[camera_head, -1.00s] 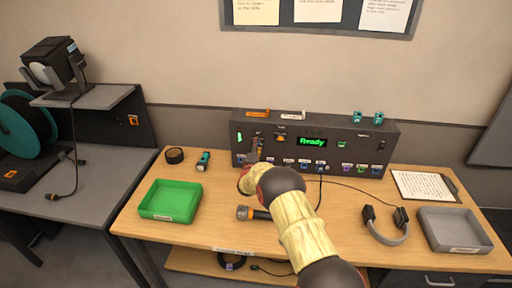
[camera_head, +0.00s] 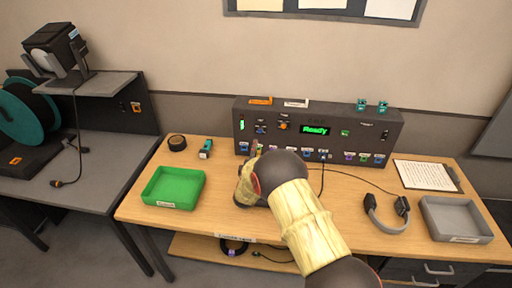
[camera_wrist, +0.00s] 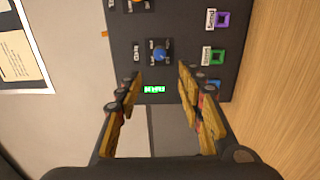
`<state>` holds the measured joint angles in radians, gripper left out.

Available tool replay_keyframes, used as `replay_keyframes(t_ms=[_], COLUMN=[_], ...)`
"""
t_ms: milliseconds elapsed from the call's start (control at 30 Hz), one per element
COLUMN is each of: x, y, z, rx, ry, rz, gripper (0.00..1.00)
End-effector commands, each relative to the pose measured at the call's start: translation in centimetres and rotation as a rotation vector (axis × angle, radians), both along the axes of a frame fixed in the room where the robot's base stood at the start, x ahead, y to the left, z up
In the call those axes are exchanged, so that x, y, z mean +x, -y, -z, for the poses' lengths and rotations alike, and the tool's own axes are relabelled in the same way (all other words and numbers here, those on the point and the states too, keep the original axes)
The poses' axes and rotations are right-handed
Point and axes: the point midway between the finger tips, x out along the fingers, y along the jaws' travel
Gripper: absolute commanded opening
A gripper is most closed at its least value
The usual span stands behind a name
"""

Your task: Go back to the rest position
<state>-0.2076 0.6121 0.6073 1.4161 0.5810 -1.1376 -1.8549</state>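My gripper (camera_wrist: 157,105) shows in the wrist view with its two fingers spread apart and nothing between them. It faces the dark control panel (camera_wrist: 180,15), which has a blue knob (camera_wrist: 160,53) and a green-lit display beyond the fingertips. In the head view my arm reaches over the wooden table, and its end is in front of the panel (camera_head: 393,132); the fingertips are mostly hidden behind the wrist there. The panel's green display (camera_head: 315,129) reads "Ready".
A green tray (camera_head: 150,197) is left of my arm. Black tape (camera_head: 177,143) and a teal item (camera_head: 205,149) lie behind it. Headphones (camera_head: 387,212), a grey tray (camera_head: 430,222) and a clipboard (camera_head: 427,176) are at the right. A lamp (camera_head: 55,50) stands on the left shelf.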

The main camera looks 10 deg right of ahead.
Motion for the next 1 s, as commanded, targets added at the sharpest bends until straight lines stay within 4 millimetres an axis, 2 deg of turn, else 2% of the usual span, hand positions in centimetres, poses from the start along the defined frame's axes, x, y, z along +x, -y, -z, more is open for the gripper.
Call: replay_keyframes(t_ms=[367,500,567,667,767,867,1000], x=[0.0,0.1,0.2,0.0,-1.0,-3.0,-7.0], y=[0.0,-0.1,-0.3,-0.7,-1.2,-1.6,-2.1], z=[0.1,-0.9,-2.2,-5.4,-9.2,-12.7,-17.0], rx=[-0.001,0.029,0.071,0.188,0.339,0.485,0.676], ry=[-0.001,-0.004,-0.009,-0.029,-0.068,-0.119,-0.198], rz=[0.0,-0.011,-0.027,-0.065,-0.108,-0.138,-0.157], gripper=[0.38,0.38,0.38,0.38,0.38,0.38,0.38])
